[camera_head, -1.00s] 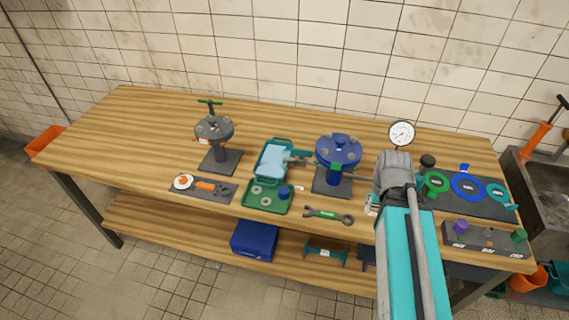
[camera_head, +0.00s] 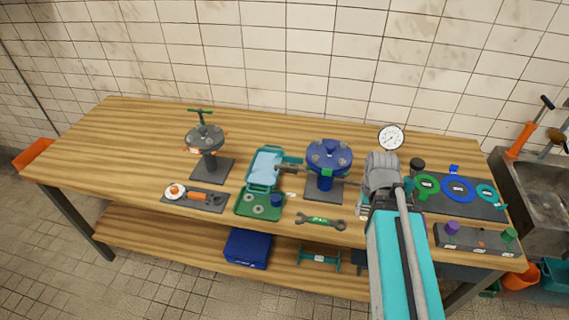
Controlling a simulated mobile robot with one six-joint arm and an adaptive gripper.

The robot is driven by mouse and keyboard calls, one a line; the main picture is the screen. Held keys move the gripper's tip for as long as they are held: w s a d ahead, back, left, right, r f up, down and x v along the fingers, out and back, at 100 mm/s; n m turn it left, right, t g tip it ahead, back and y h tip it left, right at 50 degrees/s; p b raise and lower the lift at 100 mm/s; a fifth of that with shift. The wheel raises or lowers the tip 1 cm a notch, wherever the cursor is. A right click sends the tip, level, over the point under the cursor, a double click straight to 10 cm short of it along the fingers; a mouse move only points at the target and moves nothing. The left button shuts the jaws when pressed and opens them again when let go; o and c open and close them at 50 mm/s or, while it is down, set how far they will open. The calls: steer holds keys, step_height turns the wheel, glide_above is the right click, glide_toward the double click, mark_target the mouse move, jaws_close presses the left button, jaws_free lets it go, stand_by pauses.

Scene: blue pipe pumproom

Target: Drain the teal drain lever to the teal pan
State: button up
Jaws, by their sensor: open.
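A light-blue-filled teal pan (camera_head: 266,166) lies at the back of the green tray area, left of the blue flanged stand (camera_head: 328,158). A small grey and dark teal fitting (camera_head: 289,161), which looks like the drain lever, sits between the pan and the stand. It is too small to tell its exact position. My gripper (camera_head: 382,160) is the grey end of my arm, right of the stand and apart from the fitting. It is open; its fingertips are mostly hidden by the wrist, and nothing shows held in it.
A green tray (camera_head: 247,207) holds washers and a blue cup. A wrench (camera_head: 320,221) lies in front of the stand. A grey flanged stand (camera_head: 206,150) is at left, a gauge (camera_head: 391,138) at back right. A dark mat (camera_head: 432,207) carries rings. The table's far left is clear.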

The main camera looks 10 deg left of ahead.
mark_target(293, 157)
steer(key=w+a+r+n+p, duration=0.2)
steer(key=w+a+n, duration=0.1)
steer(key=w, duration=0.1)
steer(key=w+a+r+n+p, duration=0.1)
steer(key=w+a+r+n, duration=0.1)
steer(key=w+a, duration=0.2)
steer(key=w+a+r+n+p, duration=0.2)
steer(key=w+a+n, duration=0.1)
steer(key=w, duration=0.3)
steer(key=shift+w+a+n+p, duration=0.25)
steer(key=shift+a+n+p, duration=0.1)
steer(key=shift+a, duration=0.15)
steer(key=w+a+r+n+p, duration=0.4)
steer(key=w+a+n, duration=0.4)
steer(key=a, duration=0.5)
steer(key=shift+w+a, duration=0.15)
steer(key=shift+w, duration=0.4)
step_height(293, 157, down, 14)
steer(key=b, duration=1.3)
steer(key=shift+r+b, duration=0.15)
steer(key=shift+b, duration=0.2)
jaws_close()
